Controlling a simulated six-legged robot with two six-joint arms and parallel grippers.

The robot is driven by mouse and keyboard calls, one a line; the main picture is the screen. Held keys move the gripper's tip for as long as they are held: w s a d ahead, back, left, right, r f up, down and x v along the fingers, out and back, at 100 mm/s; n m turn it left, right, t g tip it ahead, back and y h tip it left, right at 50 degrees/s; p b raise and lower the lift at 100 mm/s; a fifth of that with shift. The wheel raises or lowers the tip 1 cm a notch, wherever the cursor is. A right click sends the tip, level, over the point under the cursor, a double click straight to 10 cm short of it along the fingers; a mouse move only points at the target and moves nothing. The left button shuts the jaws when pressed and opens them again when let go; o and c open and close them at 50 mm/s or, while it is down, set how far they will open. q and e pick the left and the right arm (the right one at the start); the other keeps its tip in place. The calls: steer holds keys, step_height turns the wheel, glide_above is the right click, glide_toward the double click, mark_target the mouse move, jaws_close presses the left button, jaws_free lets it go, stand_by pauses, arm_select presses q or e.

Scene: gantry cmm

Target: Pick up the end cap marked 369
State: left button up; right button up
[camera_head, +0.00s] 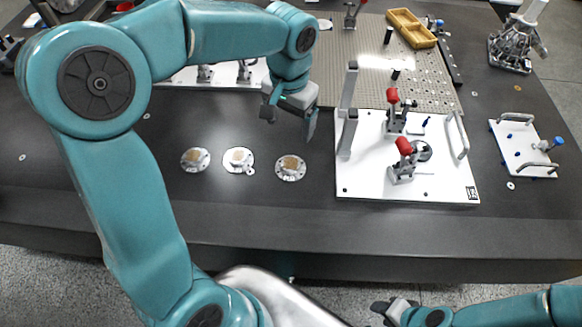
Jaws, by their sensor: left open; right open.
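Three round silver end caps with tan centres lie in a row on the dark table: a left cap (195,160), a middle cap (238,160) and a right cap (291,168). Their markings are too small to read, so I cannot tell which is 369. My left gripper (290,119) is open and empty, pointing down above the table, behind the right cap in the picture and apart from it. My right gripper (379,310) is low at the bottom edge, in front of the table and far from the caps. It is open, and nothing shows in it.
A white fixture plate (370,185) with red-handled clamps (404,146) and an upright post (348,100) stands right of the caps. A perforated plate (350,45) with a yellow tray (411,28) lies behind. A smaller handled plate (522,150) is far right. Table in front of the caps is clear.

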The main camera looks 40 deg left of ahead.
arm_select(q)
steer(key=b, duration=0.1)
glide_above(291, 163)
steer(key=f, duration=0.9)
steer(key=shift+s+f, duration=0.3)
steer(key=shift+s, duration=0.1)
steer(key=f, duration=0.3)
steer(key=f+b, duration=0.1)
steer(key=f, duration=0.1)
steer(key=shift+w+f, duration=0.2)
steer(key=shift+w, duration=0.15)
steer(key=c, duration=1.3)
